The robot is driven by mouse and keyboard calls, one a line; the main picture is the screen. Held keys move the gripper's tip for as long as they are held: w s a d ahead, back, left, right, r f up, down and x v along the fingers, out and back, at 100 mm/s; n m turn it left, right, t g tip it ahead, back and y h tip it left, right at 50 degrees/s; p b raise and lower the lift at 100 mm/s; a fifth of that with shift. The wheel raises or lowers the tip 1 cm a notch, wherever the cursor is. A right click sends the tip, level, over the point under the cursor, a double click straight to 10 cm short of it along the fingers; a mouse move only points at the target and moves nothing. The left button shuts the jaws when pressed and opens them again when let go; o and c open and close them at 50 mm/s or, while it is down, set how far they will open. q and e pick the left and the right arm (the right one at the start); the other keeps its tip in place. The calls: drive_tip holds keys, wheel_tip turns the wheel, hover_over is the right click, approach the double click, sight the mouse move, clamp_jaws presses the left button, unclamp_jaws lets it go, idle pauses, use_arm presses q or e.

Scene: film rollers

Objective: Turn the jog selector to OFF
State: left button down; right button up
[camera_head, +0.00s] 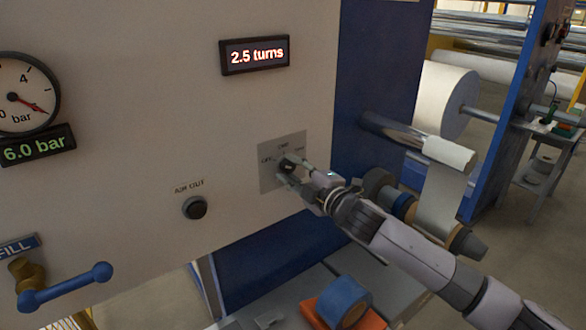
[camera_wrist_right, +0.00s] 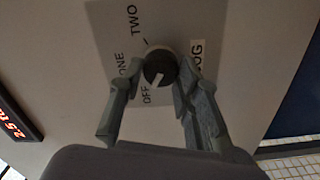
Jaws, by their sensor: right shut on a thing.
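The jog selector (camera_head: 287,164) is a round dark knob on a grey plate (camera_head: 268,182) on the pale machine panel. In the right wrist view the knob (camera_wrist_right: 160,66) has a white pointer mark on its face. The mark slants down and left, towards the word OFF (camera_wrist_right: 150,97). The words ONE, TWO and JOG stand around the knob. My right gripper (camera_head: 288,172) is shut on the knob, with one finger on each side of it in the wrist view. The fingers hide part of the plate in the head view. My left gripper is not in view.
A display (camera_head: 255,55) reads 2.5 turns. A black button (camera_head: 194,207) sits below and left of the plate. A blue lever (camera_head: 65,290) sticks out at the lower left. Rollers (camera_head: 448,98) stand at the right, and a blue roll (camera_head: 343,302) lies below.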

idle(0.4)
drive_tip(key=o, duration=1.1)
drive_tip(key=shift+o, duration=0.2)
drive_tip(key=v, duration=1.2)
drive_tip(key=shift+f, duration=0.1)
